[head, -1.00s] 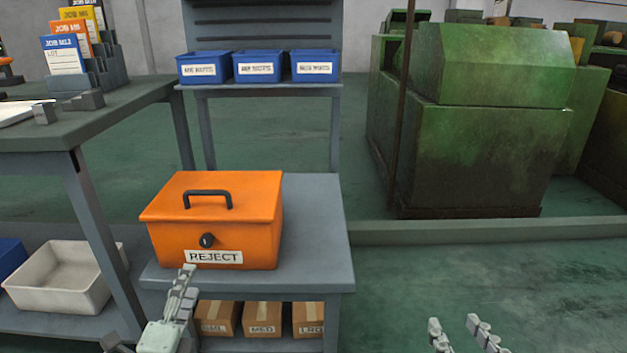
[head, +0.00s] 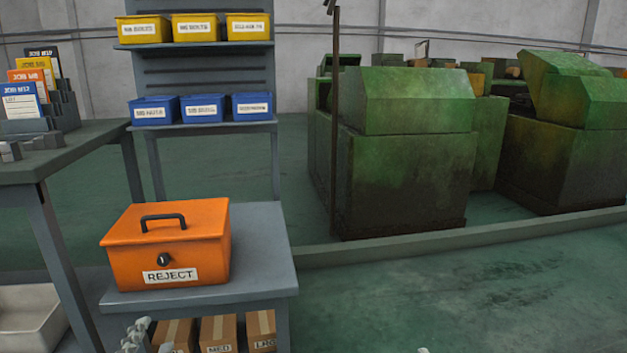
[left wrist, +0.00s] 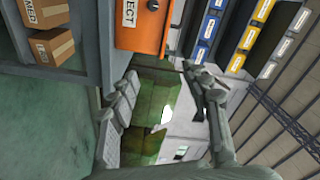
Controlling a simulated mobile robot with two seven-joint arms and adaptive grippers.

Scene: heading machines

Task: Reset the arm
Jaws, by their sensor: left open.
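My left gripper (head: 136,335) shows at the bottom edge of the head view, in front of the cardboard boxes under the small grey table. In the left wrist view its two fingers (left wrist: 160,78) stand wide apart with nothing between them. A pale speck (head: 423,350) at the bottom edge of the head view looks like the tip of my right gripper; the rest is out of frame. An orange REJECT box (head: 165,247) sits closed on the grey table (head: 262,262), above and apart from the left gripper. It also shows in part in the left wrist view (left wrist: 143,28).
Several cardboard boxes (head: 218,334) fill the shelf below. A workbench (head: 75,148) with job cards stands left, with a white tray (head: 28,318) beneath. A rack behind holds blue bins (head: 203,108) and yellow bins (head: 194,28). Green machines (head: 405,160) stand beyond a kerb. The right floor is clear.

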